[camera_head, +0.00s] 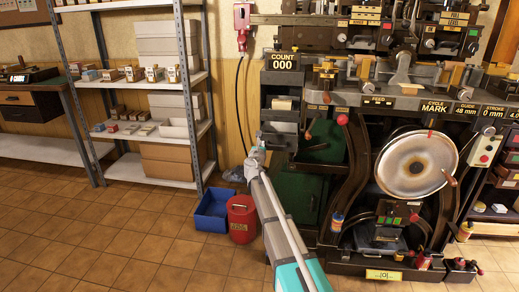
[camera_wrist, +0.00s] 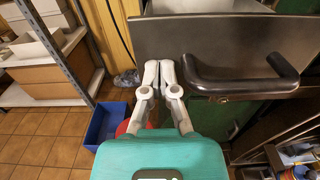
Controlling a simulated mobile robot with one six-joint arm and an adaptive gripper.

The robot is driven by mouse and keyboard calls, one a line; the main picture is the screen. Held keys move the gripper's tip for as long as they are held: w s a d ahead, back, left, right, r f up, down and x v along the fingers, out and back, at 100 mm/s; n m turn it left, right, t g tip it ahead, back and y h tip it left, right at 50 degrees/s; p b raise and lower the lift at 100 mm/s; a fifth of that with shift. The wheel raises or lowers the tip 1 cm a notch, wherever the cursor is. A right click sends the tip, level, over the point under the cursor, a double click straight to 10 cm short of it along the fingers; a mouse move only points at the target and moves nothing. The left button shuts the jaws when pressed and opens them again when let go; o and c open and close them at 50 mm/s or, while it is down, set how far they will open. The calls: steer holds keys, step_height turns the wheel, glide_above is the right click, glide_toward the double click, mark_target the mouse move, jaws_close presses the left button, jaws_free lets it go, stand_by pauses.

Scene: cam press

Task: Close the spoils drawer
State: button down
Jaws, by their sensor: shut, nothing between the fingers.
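A grey metal drawer (camera_wrist: 225,35), likely the spoils drawer, fills the top of the wrist view. Its front carries a dark bar handle (camera_wrist: 240,87), and part of its pale interior shows behind the front, so it stands open. In the head view the drawer (camera_head: 279,141) is below the count display, partly hidden by my arm. My gripper (camera_wrist: 159,66) is shut and empty, with its fingertips in front of the drawer front, left of the handle. Whether they touch it I cannot tell. In the head view my gripper (camera_head: 257,148) is at the drawer's left end.
A blue bin (camera_head: 212,210) and a red can (camera_head: 241,220) stand on the floor beside my arm. A grey shelf rack (camera_head: 150,80) stands to the left. The press with its large wheel (camera_head: 416,165) is to the right. The tiled floor at front left is clear.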

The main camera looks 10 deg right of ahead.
steer(key=x, duration=1.1)
steer(key=shift+w, duration=0.25)
steer(key=shift+s+f, duration=0.1)
steer(key=shift+s, duration=0.15)
steer(key=v, duration=1.3)
steer(key=shift+s, duration=0.3)
